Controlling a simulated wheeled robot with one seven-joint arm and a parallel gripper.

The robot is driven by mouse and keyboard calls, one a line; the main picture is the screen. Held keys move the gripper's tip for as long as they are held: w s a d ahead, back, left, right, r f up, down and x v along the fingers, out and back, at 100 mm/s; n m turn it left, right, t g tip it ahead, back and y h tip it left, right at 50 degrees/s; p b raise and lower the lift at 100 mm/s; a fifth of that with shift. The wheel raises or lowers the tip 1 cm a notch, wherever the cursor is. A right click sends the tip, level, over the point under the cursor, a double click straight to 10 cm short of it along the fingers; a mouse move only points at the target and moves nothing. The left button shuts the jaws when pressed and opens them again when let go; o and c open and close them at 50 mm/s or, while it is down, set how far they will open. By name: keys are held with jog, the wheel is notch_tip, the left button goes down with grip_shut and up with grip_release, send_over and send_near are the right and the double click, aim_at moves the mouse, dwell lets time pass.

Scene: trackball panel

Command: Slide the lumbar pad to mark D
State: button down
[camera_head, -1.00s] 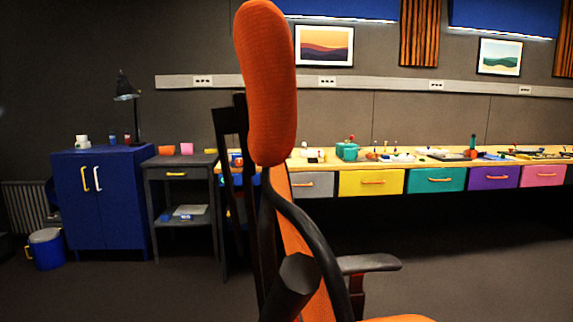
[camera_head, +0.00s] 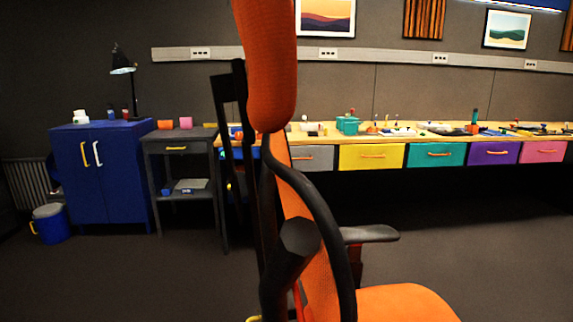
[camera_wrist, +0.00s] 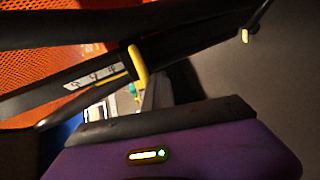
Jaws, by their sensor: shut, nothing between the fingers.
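The orange office chair stands close in the head view, with its orange mesh backrest (camera_head: 318,240) and black frame seen from the side. In the wrist view the orange mesh (camera_wrist: 50,45) is at upper left. A dark bar with a white marked strip (camera_wrist: 95,76) slants across it; the characters are too small to read surely. A yellow tab (camera_wrist: 138,66) sits on the bar beside the strip. I cannot tell the lumbar pad apart from the dark bars. My gripper (camera_wrist: 152,92) is shut and empty, near the yellow tab; contact is unclear. The head view does not show it.
A second yellow tab (camera_wrist: 244,36) is at the right end of the dark bars. The chair's armrest (camera_head: 369,234) and seat (camera_head: 405,303) stick out to the right. A long workbench (camera_head: 400,137) runs along the wall behind. Floor is open at right.

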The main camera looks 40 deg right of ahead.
jog(key=shift+s+d+f, duration=0.1)
jog(key=shift+d+f, duration=0.1)
jog(key=shift+f, duration=0.55)
jog(key=shift+a+b, duration=0.1)
jog(key=shift+b, duration=0.2)
jog(key=w+a+b, duration=0.5)
jog(key=a+b, duration=0.2)
jog(key=b, duration=0.1)
jog(key=shift+a, duration=0.35)
jog(key=shift+w+r, duration=0.1)
